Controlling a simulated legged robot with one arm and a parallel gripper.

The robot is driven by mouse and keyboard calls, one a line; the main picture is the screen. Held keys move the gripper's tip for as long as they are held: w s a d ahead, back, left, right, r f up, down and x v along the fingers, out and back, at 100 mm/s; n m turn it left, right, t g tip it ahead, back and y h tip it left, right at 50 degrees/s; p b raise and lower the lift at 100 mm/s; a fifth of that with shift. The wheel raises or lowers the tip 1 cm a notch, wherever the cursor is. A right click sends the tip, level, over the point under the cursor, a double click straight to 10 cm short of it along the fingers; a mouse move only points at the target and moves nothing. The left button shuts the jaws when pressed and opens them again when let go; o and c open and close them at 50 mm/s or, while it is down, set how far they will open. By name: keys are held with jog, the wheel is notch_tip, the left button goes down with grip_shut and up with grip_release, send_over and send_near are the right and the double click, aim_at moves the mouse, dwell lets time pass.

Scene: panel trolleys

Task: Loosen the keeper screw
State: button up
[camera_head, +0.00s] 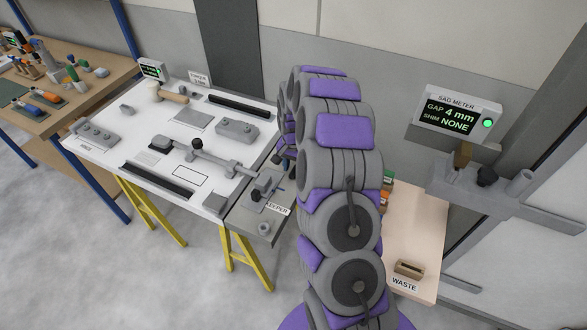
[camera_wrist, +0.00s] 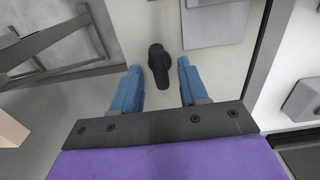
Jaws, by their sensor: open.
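In the head view, the keeper (camera_head: 267,182) is a grey block on the grey right-hand end of the white trolley table, beside a label reading KEEPER. A black knob (camera_head: 255,196), which looks like the keeper screw, stands at its left front. In the wrist view, a black knob with a rounded end (camera_wrist: 158,62) lies ahead, between the lines of my two blue fingers. My gripper (camera_wrist: 158,78) is open, with one finger on each side of the knob and clear space to both. Whether the fingertips are level with the knob in height, I cannot tell. In the head view my arm hides most of the gripper.
Other fixtures and black strips lie on the white table (camera_head: 190,123). A sag meter (camera_head: 458,116) reads GAP 4 mm, SHIM NONE, with a green light. A pale table (camera_head: 425,235) with a WASTE slot stands right of my arm. A wooden bench (camera_head: 75,95) is far left.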

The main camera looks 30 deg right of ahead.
jog(key=shift+f, duration=0.3)
jog(key=shift+c, duration=0.3)
grip_shut()
